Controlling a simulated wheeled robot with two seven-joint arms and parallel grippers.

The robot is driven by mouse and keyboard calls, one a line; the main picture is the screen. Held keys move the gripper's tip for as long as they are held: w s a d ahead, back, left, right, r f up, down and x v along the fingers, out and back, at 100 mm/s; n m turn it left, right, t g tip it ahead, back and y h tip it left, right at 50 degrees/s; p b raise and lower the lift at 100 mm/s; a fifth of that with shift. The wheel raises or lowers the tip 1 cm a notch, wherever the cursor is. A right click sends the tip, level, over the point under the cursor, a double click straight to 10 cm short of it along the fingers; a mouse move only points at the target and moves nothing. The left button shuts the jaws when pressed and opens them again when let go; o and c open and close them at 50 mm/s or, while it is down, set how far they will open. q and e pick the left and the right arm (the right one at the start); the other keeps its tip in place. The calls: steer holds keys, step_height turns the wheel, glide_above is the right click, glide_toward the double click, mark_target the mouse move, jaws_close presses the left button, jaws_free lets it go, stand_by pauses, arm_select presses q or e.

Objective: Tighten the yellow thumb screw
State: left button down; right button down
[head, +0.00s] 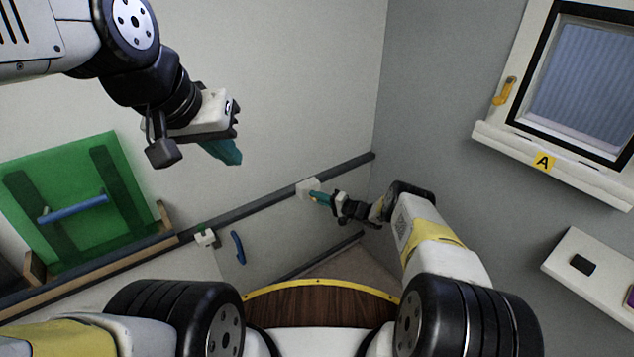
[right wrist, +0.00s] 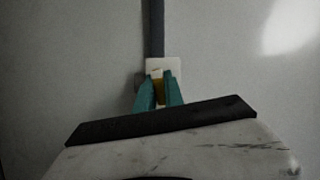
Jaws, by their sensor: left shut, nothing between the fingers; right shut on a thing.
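The yellow thumb screw (right wrist: 159,91) shows in the right wrist view between the teal fingers of my right gripper (right wrist: 159,95), against a white block (right wrist: 163,66). My right gripper is shut on the screw. In the head view this white block (head: 305,186) sits on the dark rail along the wall, and my right gripper (head: 318,198) is at it; the fingers largely hide the screw there. My left gripper (head: 225,152) is shut and empty, held up in front of the wall at upper left, away from the block.
A green panel (head: 125,185) with a blue handle (head: 72,207) stands at left. A second white block (head: 205,238) and a blue handle (head: 238,248) are left of my right gripper. A window (head: 585,85) and a shelf (head: 600,275) are on the right wall.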

steer(key=shift+w+d+r+m, duration=0.1)
steer(key=shift+w+m, duration=0.05)
steer(key=shift+m, duration=0.15)
stand_by(0.4)
steer(key=c, duration=1.4)
jaws_free()
steer(key=shift+c, duration=0.2)
steer(key=v, duration=0.7)
steer(key=shift+s+d, duration=0.25)
steer(key=shift+d, duration=0.05)
